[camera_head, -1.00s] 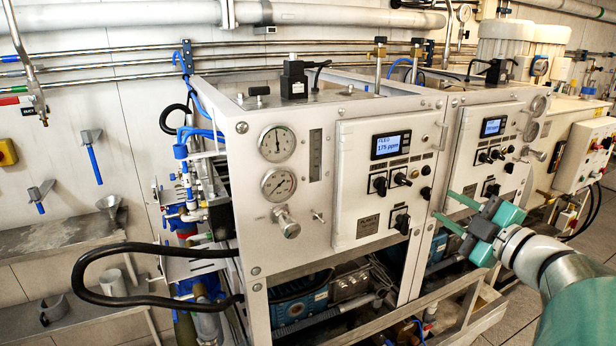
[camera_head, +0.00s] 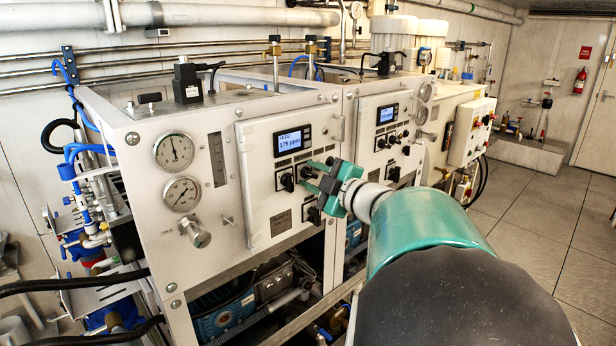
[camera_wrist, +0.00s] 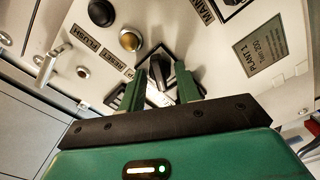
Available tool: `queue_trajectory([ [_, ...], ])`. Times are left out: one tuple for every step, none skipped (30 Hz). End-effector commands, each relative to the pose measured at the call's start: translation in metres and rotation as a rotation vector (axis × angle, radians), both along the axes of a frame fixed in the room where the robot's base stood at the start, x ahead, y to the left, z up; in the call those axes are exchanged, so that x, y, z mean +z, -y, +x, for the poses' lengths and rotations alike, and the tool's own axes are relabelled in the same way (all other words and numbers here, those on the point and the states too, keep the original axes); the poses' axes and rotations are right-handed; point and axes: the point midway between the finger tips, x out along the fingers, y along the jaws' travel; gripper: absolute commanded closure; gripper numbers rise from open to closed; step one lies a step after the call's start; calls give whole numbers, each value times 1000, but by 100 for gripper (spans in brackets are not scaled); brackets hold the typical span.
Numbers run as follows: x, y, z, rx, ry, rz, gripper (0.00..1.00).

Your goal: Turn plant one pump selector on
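The plant one panel (camera_head: 252,190) is the nearer white panel, with a lit display (camera_head: 290,141). It carries a dark selector knob (camera_head: 287,182) at left and another by my fingertips. My gripper (camera_head: 308,174) reaches in from the right, in front of the upper knob row. In the wrist view, my gripper (camera_wrist: 160,88) has its two green fingers apart. Contact cannot be told. This knob's label is hidden, so I cannot confirm that it is the pump selector.
A lower knob (camera_head: 314,215) sits just below my gripper. A second similar panel (camera_head: 383,140) stands to the right. Open floor lies at right.

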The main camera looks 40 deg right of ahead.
Motion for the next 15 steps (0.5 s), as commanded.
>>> queue_trajectory([
  [0, 0, 0, 0, 0, 0, 67],
  [0, 0, 0, 0, 0, 0, 73],
  [0, 0, 0, 0, 0, 0, 81],
  [0, 0, 0, 0, 0, 0, 87],
  [0, 0, 0, 0, 0, 0, 93],
  [0, 0, 0, 0, 0, 0, 98],
  [0, 0, 0, 0, 0, 0, 98],
  [0, 0, 0, 0, 0, 1, 98],
  [0, 0, 0, 0, 0, 1, 98],
  [0, 0, 0, 0, 0, 3, 98],
  [0, 0, 0, 0, 0, 4, 98],
  [0, 0, 0, 0, 0, 9, 98],
  [0, 0, -1, 0, 0, 13, 98],
  [0, 0, -1, 0, 0, 18, 98],
  [0, 0, -1, 0, -1, 26, 98],
])
